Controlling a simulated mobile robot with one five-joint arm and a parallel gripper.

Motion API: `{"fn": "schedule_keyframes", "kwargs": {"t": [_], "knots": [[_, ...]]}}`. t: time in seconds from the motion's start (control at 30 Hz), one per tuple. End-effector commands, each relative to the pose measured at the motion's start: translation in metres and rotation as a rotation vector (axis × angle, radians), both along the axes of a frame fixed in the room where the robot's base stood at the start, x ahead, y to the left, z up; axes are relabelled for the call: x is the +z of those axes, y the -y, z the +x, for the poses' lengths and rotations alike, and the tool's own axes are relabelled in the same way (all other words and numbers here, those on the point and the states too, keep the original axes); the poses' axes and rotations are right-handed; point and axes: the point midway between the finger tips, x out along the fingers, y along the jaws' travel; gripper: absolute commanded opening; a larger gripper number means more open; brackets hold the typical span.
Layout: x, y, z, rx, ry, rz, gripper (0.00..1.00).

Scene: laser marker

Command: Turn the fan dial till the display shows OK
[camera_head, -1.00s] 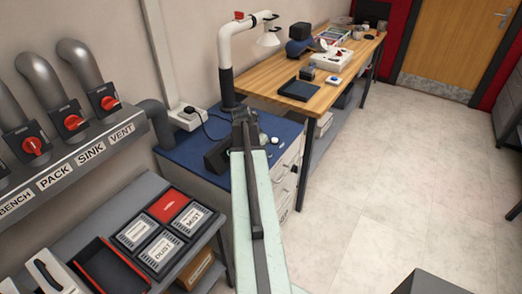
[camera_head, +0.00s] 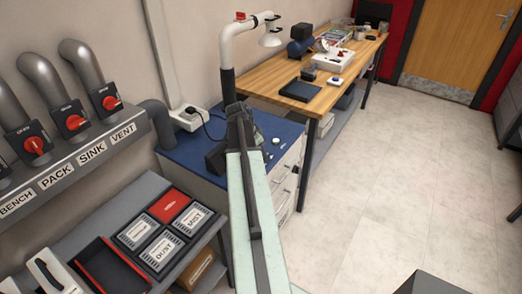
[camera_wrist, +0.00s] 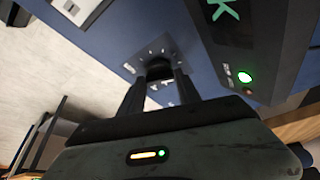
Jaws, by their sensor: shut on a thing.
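In the wrist view, my gripper (camera_wrist: 158,92) is shut on the dark fan dial (camera_wrist: 158,68), with one finger on each side. Pale marks ring the dial on the blue surface. The display (camera_wrist: 228,22) is on a dark housing at the upper right. It shows a green K; the rest of its text is cut off by the frame edge. A green lamp (camera_wrist: 243,77) glows on the housing. In the head view, my gripper (camera_head: 238,112) is over the blue bench top, and my arm hides the dial. The dark housing (camera_head: 215,156) stands just left of my arm.
A white extraction pipe (camera_head: 228,50) rises behind my gripper. A wooden bench (camera_head: 345,72) with several items stands beyond.

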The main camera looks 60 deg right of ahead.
Motion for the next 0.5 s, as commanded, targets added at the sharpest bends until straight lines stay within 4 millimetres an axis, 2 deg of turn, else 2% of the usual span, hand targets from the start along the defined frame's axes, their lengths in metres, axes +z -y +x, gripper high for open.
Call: {"fn": "schedule_keyframes", "kwargs": {"t": [0.17, 0.2, 0.23, 0.27, 0.5], "knots": [[-0.0007, -0.0012, -0.0005, -0.001, 0.0, 0.004, 0.0], [-0.0007, -0.0012, -0.0005, -0.001, 0.0, 0.004, 0.51], [-0.0007, -0.0011, -0.0005, -0.001, -0.001, 0.003, 0.59], [-0.0006, -0.001, -0.0005, -0.001, -0.001, 0.003, 0.62], [-0.0003, -0.0004, -0.0004, 0.001, 0.0, 0.002, 0.62]]}}
